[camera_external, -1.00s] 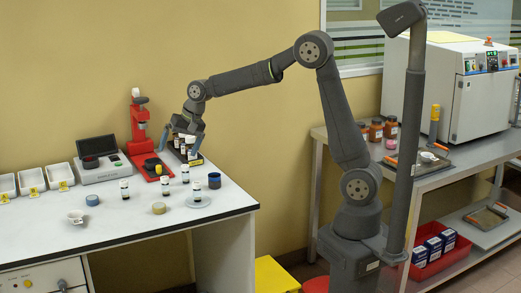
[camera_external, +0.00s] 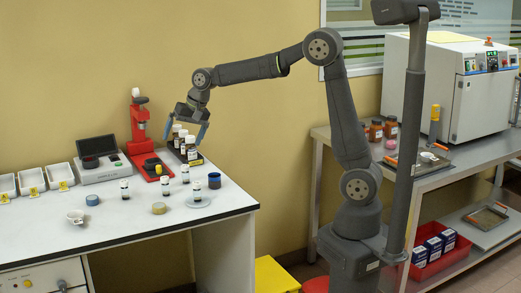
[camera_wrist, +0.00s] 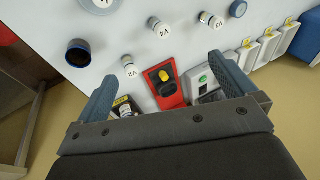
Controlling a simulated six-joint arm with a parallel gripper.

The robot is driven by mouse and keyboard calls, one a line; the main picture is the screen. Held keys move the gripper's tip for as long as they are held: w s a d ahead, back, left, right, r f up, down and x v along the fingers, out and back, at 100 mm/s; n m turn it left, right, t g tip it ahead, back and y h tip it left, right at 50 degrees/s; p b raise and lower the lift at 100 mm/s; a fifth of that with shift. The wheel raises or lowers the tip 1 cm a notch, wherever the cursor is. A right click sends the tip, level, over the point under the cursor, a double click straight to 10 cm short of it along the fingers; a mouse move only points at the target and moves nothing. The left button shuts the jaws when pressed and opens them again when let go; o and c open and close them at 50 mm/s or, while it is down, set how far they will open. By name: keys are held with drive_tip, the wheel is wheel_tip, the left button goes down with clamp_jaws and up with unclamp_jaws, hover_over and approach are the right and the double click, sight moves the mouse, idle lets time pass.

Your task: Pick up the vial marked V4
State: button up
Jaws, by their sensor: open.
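The vial that appears to be marked V4 (camera_wrist: 153,22) stands upright near the top middle of the wrist view, its label partly readable. It seems to be the vial (camera_external: 165,187) in front of the red stand in the external view. My gripper (camera_external: 184,134) is open and empty, above the rack of brown vials and behind V4. In the wrist view my gripper (camera_wrist: 164,72) shows its two blue fingers wide apart, with V4 beyond their tips. Other vials stand nearby: one closer to the fingers (camera_wrist: 129,66) and one to the right (camera_wrist: 206,17).
The red stand (camera_external: 139,130) and a grey instrument (camera_external: 103,173) are at the back of the white table. The brown-vial rack (camera_external: 198,159) is below my gripper. A dark blue cup (camera_external: 214,181) and a dish bearing a vial (camera_external: 196,188) are at right.

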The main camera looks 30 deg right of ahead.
drive_tip(key=shift+c, duration=0.4)
drive_tip(key=c, duration=0.9)
drive_tip(key=shift+c, duration=0.2)
drive_tip(key=m+g+h, duration=0.2)
drive_tip(key=m, duration=1.6)
hover_over(165, 195)
drive_tip(key=w+d, duration=0.1)
drive_tip(key=d, duration=0.1)
wheel_tip(165, 195, down, 14)
drive_tip(key=shift+a+r, duration=0.1)
drive_tip(key=shift+w+a+f, duration=0.1)
drive_tip(key=shift+a+f, duration=0.1)
drive_tip(key=shift+f, duration=0.7)
drive_tip(key=shift+s+a+f, duration=0.1)
drive_tip(key=shift+a+f, duration=0.15)
drive_tip(key=shift+f, duration=0.7)
drive_tip(key=shift+w+a+f, duration=0.1)
drive_tip(key=shift+a+f, duration=0.1)
drive_tip(key=shift+f, duration=0.7)
